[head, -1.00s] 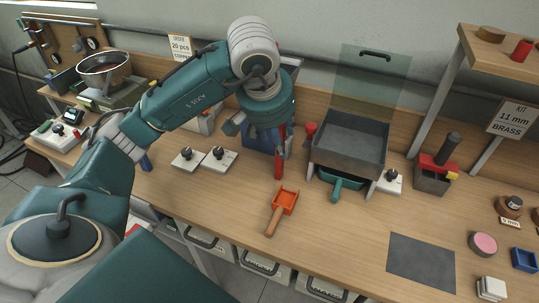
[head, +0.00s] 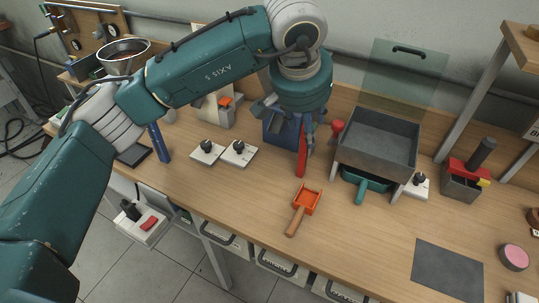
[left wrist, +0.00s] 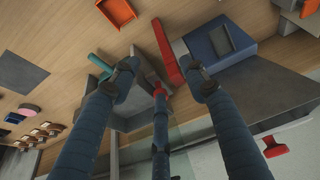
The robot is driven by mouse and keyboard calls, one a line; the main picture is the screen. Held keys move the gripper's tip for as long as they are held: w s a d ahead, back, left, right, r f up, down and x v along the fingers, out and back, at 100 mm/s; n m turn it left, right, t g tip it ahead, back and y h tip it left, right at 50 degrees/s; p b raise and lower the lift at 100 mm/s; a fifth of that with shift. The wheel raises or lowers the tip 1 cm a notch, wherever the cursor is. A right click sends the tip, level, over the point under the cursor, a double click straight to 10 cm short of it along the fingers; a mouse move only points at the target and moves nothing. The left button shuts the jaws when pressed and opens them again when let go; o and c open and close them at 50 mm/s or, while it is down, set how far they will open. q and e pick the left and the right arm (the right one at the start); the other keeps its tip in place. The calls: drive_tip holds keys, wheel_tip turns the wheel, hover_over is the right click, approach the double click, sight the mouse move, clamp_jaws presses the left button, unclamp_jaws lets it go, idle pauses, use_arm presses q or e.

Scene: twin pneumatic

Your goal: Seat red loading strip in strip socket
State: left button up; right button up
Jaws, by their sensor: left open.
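The red loading strip (head: 301,158) stands along the front of a blue block (head: 281,130) on the bench. In the left wrist view the strip (left wrist: 165,52) lies close beside the blue block (left wrist: 218,44). I cannot tell whether its end sits in a socket; no strip socket can be made out clearly. My left gripper (head: 293,118) hangs over the blue block and the strip's upper end. In the left wrist view its fingers (left wrist: 160,76) are spread, with the strip's near end seen between them. No grip on the strip shows. My right gripper is in neither view.
An orange scoop (head: 307,201) lies in front of the strip. To the right are a red knob (head: 337,126) and a grey tray (head: 376,142) on legs, with a teal scoop (head: 360,190) beneath. Two white plates with black knobs (head: 239,154) lie left.

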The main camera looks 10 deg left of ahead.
use_arm(q)
drive_tip(key=p, duration=0.1)
hover_over(304, 151)
drive_tip(key=s, duration=0.1)
wheel_tip(304, 151, down, 5)
drive_tip(key=p+x, duration=0.1)
drive_tip(key=x, duration=0.1)
drive_tip(key=p+x, duration=0.1)
drive_tip(key=x, duration=0.2)
drive_tip(key=shift+w+p, duration=0.3)
drive_tip(key=shift+w, duration=0.05)
clamp_jaws()
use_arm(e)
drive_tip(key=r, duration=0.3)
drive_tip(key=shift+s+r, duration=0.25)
